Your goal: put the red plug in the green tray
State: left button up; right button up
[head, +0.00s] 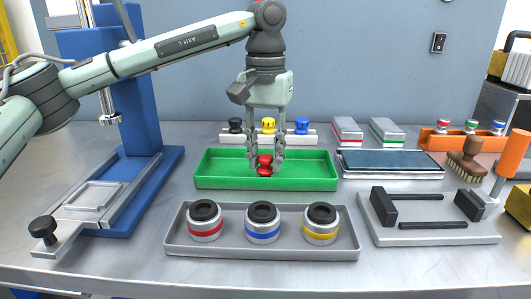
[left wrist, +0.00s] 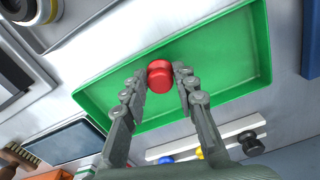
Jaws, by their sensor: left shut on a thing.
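The red plug (head: 264,165) is between the fingertips of my left gripper (head: 265,160), over the green tray (head: 215,170). In the left wrist view the red plug (left wrist: 160,76) sits between the two fingertips (left wrist: 160,84), with the green tray (left wrist: 115,93) behind it. The gripper is shut on the plug, which is upright and inside the tray's outline. I cannot tell whether its underside touches the tray floor. My right gripper is not in view.
A rack (head: 230,140) behind the tray holds black, yellow and blue plugs. A grey tray (head: 175,240) in front holds three ringed cylinders. A blue press (head: 140,165) stands left. A dark flat panel (head: 390,161) and a grey fixture (head: 430,235) are on the right.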

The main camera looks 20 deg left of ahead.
aim_at(266, 156)
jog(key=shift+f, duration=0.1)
pick_arm(q)
jog(key=shift+f, duration=0.2)
jog(key=o, duration=0.9)
jog(key=shift+o, duration=0.2)
jog(key=shift+r, duration=0.1)
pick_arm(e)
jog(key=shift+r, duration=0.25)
pick_arm(q)
notch_tip(266, 156, up, 12)
jog(key=shift+r+p, duration=0.15)
jog(key=shift+p, duration=0.3)
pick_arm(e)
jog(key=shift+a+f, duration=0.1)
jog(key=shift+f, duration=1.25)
